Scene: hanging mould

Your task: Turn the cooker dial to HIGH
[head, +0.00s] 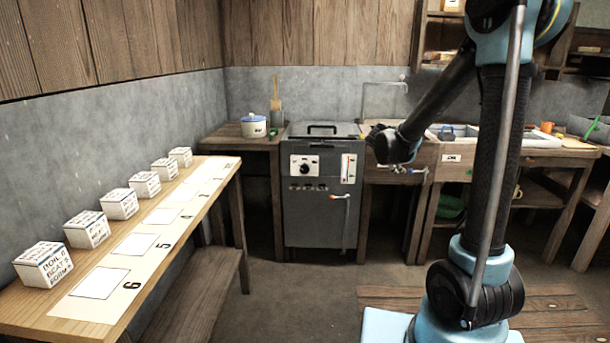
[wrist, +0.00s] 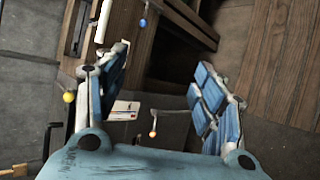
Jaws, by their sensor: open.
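The cooker (head: 320,222) is a dark grey cabinet against the back wall, with a lidded top. Its dial (head: 304,167) is a dark round knob on a white plate at the upper left of the front. The plate's lettering and the dial's pointer are too small to read. My gripper (head: 376,140) is to the right of the cooker, around the height of its top, apart from the dial. In the wrist view my gripper (wrist: 162,75) has its two blue-padded fingers spread with nothing held between them. I cannot make out the dial in the wrist view.
A gauge plate (head: 348,168) and a red-tipped lever (head: 334,197) are on the cooker's front. A wooden side table with a white pot (head: 253,126) stands left. A sink bench (head: 450,160) stands right. A long bench (head: 140,300) holds lettered blocks. The floor before the cooker is clear.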

